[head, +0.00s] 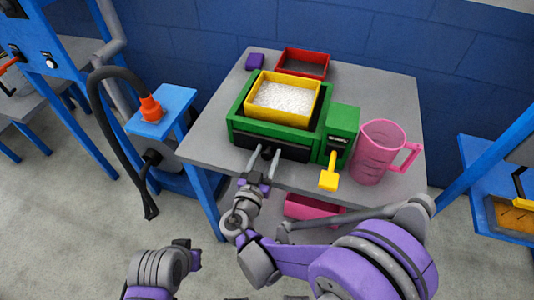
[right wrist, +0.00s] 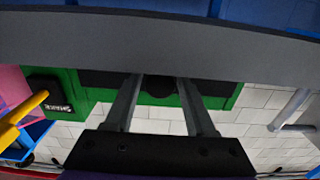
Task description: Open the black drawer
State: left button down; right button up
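The black drawer (head: 294,151) is the dark front panel low on the green machine (head: 245,125), on the grey table. It looks shut, flush with the green body. Its round black knob (head: 267,153) sits mid-front, and shows in the right wrist view (right wrist: 158,88) too. My right gripper (head: 265,159) is at the drawer front with its two grey fingers apart, one on each side of the knob. In the right wrist view the fingers (right wrist: 158,82) seem to leave a small gap beside the knob. My left gripper (head: 194,257) is low at the left, its fingers unclear.
A yellow tray (head: 253,103) of white grains sits on the machine. A yellow lever (head: 330,172) and pink mug (head: 377,155) stand right of the drawer. A red tray (head: 303,54) is behind. A pink bin (head: 305,208) is below the table edge (head: 350,196).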

grip_shut()
dwell(1.1)
